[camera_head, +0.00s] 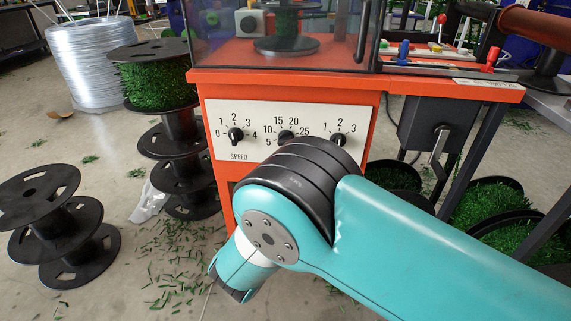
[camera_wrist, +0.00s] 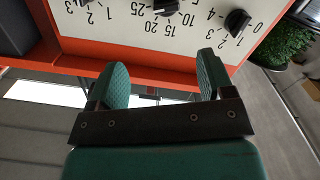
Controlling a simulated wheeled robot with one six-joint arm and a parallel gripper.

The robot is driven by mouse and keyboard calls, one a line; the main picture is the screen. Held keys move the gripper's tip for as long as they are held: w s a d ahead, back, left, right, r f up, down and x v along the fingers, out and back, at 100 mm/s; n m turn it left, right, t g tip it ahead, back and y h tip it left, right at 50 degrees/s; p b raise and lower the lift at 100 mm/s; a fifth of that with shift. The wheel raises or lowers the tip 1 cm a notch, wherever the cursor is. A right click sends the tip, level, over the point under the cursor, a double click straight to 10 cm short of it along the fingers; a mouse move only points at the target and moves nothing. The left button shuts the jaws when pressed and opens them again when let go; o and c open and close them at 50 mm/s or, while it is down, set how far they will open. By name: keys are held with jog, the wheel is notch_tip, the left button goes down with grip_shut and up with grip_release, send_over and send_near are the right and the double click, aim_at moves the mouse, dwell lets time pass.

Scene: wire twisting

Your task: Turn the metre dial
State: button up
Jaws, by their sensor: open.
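A white panel (camera_head: 262,120) on the orange machine carries three black dials. The left dial (camera_head: 235,135), marked SPEED, has numbers 0 to 4. The middle dial (camera_head: 286,137) has numbers 5 to 25, and my arm covers its lower edge. The right dial (camera_head: 338,139) shows 1 to 3. I see no readable metre label. In the wrist view the panel is upside down, with the middle dial (camera_wrist: 165,6) at the top edge and the speed dial (camera_wrist: 237,21) to its right. My gripper (camera_wrist: 163,66) is open and empty, its green fingers below the panel and apart from the dials.
A grey box with a crank (camera_head: 440,135) is at right of the panel. Green clippings litter the floor (camera_head: 170,262).

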aim_at(285, 141)
jog(key=w+b, duration=0.1)
jog(key=w, duration=0.4)
jog(key=w+b, duration=0.1)
jog(key=w, duration=0.5)
jog(key=w+f+b, duration=0.1)
jog(key=w+b, duration=0.1)
jog(key=w, duration=0.4)
jog(key=shift+c, duration=0.2)
jog(key=c, duration=0.9)
